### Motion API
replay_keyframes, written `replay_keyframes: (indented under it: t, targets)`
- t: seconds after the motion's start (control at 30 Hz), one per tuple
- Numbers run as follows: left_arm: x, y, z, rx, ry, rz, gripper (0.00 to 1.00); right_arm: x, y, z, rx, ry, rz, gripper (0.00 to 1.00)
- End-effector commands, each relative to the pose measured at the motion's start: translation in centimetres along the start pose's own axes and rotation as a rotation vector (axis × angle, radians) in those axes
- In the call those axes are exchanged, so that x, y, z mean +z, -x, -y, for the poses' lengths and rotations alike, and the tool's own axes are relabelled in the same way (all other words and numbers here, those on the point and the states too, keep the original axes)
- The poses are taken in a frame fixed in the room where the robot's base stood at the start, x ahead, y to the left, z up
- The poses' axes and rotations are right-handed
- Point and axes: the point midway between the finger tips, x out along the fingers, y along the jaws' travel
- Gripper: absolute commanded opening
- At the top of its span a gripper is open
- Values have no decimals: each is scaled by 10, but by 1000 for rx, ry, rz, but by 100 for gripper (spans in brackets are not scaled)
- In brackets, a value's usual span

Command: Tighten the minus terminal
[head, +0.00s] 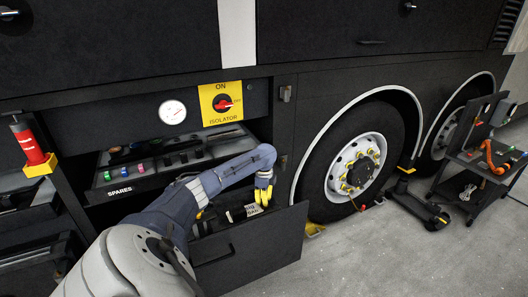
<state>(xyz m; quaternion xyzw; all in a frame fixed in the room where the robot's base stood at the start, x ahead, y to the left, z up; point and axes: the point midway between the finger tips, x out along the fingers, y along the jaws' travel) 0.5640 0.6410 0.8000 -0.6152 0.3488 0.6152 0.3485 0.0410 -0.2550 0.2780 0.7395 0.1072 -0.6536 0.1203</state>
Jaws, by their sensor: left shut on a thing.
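My left gripper (263,196), with yellow fingertips, points down over the open compartment (270,243) low on the coach's side. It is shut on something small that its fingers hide. Below and beside the fingertips is a dark battery-like block with a pale label (250,211), partly hidden by the compartment's front panel and my arm. The minus terminal cannot be made out at this size. My right gripper is not in view.
A spares tray (125,181), a gauge (172,112) and a red cylinder (30,145) are at left. A wheel (355,166), a jack (420,206) and a tool cart (480,160) stand at right.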

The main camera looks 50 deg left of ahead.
Motion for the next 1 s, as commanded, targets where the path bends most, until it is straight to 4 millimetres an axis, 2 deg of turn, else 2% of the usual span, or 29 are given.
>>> replay_keyframes:
  t: [0.5, 0.53, 0.8, 0.83, 1.0]
  targets:
    - [0, 0, 0, -1, -17, 1, 0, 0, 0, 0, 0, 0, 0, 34]
    - [0, 0, 0, -1, -17, 1, 16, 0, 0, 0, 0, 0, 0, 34]
    - [0, 0, 0, -1, -16, 0, 48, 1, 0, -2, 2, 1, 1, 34]
    - [0, 0, 0, -1, -16, 0, 50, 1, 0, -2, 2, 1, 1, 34]
    - [0, 0, 0, 0, -16, 0, 50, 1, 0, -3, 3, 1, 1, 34]
